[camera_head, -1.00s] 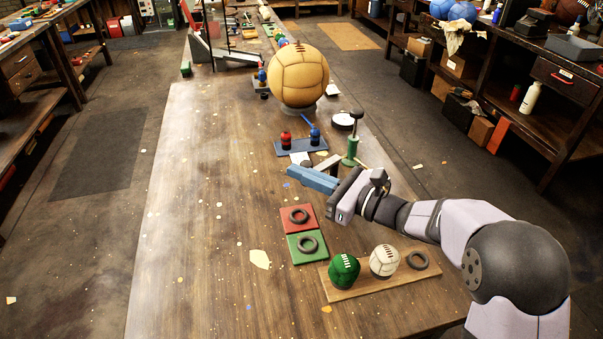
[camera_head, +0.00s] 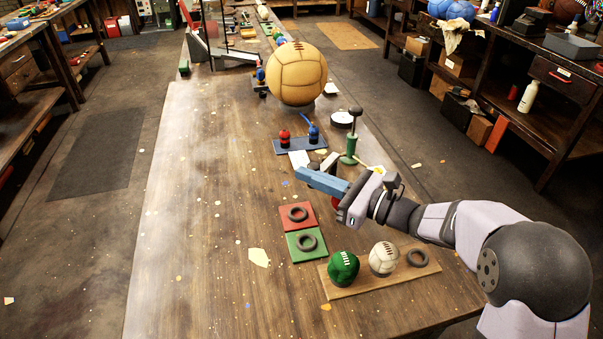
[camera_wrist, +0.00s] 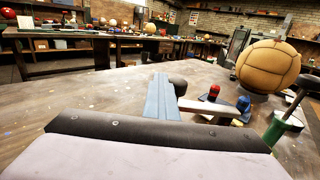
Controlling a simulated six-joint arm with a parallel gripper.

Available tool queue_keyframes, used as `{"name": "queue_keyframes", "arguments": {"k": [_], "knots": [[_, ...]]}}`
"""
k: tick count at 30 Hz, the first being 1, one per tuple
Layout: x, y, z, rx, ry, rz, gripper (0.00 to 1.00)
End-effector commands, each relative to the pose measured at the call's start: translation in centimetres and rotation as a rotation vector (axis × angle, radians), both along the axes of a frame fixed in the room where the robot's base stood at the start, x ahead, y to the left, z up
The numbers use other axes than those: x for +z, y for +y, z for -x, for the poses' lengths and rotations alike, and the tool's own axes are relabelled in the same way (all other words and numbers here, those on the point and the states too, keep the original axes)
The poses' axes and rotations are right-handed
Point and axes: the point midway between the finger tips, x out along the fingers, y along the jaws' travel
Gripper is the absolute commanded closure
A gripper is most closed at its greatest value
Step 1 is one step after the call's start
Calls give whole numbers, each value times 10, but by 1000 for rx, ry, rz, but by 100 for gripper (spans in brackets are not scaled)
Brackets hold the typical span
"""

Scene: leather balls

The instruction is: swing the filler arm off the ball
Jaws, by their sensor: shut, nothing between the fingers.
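A large tan leather ball (camera_head: 298,75) rests on a dark ring stand at the far end of the bench; it also shows in the wrist view (camera_wrist: 267,66). A pale bar (camera_head: 330,161) with a dark round knob (camera_head: 313,168) lies in front of the green pump, short of the ball; I take it for the filler arm. It shows in the wrist view too (camera_wrist: 208,105). My gripper (camera_head: 302,174) is shut and empty, its blue fingers beside the knob. In the wrist view the knob (camera_wrist: 178,84) sits just right of the fingertips. Whether they touch I cannot tell.
A green pump (camera_head: 350,146) stands behind my gripper. A blue tray (camera_head: 287,147) holds red and blue pieces. Red (camera_head: 288,224) and green (camera_head: 297,253) mats carry dark rings. A wooden board (camera_head: 345,290) holds green and white balls. The bench's left side is clear.

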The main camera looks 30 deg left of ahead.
Motion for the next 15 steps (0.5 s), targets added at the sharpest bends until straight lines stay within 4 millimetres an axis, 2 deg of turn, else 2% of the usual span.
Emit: {"name": "queue_keyframes", "arguments": {"k": [1,6,15], "knots": [[-1,-10,-4,-12,-2,0,100],[0,-32,-4,-13,-2,0,100],[1,-47,-2,-7,-2,0,100]]}}
